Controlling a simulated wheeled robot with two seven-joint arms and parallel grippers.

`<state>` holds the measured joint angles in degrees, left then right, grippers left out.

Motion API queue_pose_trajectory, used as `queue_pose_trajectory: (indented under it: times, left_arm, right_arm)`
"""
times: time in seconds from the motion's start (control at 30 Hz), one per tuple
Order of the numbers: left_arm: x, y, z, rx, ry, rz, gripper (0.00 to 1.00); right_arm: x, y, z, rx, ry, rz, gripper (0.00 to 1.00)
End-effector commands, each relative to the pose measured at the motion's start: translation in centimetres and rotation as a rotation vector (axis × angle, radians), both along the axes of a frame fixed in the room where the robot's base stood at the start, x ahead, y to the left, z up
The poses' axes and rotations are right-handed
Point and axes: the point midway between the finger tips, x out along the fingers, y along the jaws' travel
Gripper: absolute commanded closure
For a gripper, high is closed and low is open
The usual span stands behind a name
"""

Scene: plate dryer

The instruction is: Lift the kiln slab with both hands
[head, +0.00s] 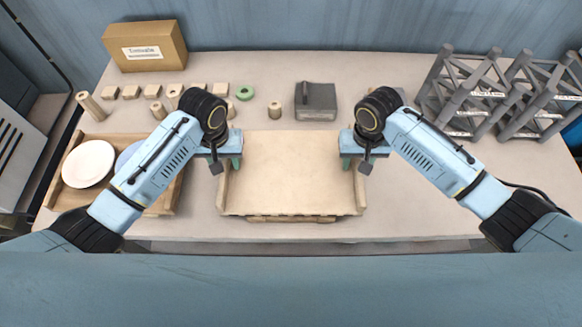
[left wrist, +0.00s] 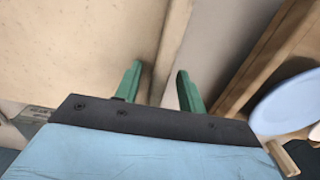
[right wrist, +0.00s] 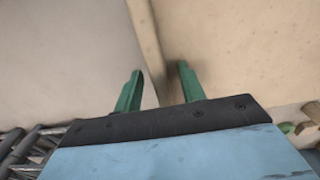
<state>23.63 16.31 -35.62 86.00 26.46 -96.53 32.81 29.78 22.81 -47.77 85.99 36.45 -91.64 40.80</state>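The kiln slab (head: 291,175) is a broad, pale beige square piece lying flat at the middle of the table, with raised strips along its left and right sides. My left gripper (head: 230,162) is at its left side. In the left wrist view its green fingers (left wrist: 159,88) are apart, with the slab's edge strip between them. My right gripper (head: 353,163) is at the right side. In the right wrist view its fingers (right wrist: 158,88) are also apart, one on each side of the edge strip. Gaps show beside both strips.
A wooden tray (head: 158,208) with a white plate (head: 88,164) and a bluish plate stands at the left. A cardboard box (head: 145,46), several small blocks, a grey box (head: 316,101) and a green ring (head: 244,92) lie behind. Grey racks (head: 500,95) stand at the back right.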

Motion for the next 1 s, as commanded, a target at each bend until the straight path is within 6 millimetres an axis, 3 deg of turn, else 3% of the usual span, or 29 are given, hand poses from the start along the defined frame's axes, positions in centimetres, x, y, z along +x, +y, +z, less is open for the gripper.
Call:
queue_pose_trajectory:
  times: [0.27, 0.6, 1.0]
  left_arm:
    - [-0.02, -0.02, -0.10, 0.000, 0.000, 0.000, 0.60]
    - [-0.01, -0.02, -0.07, 0.000, 0.000, 0.000, 1.00]
    - [-0.01, -0.01, -0.05, 0.000, 0.000, 0.000, 1.00]
  right_arm:
    - [0.00, 0.01, -0.09, 0.000, 0.000, 0.000, 0.60]
    - [0.01, 0.00, -0.06, 0.000, 0.000, -0.001, 1.00]
    - [0.02, -0.01, -0.03, 0.000, 0.000, -0.001, 1.00]
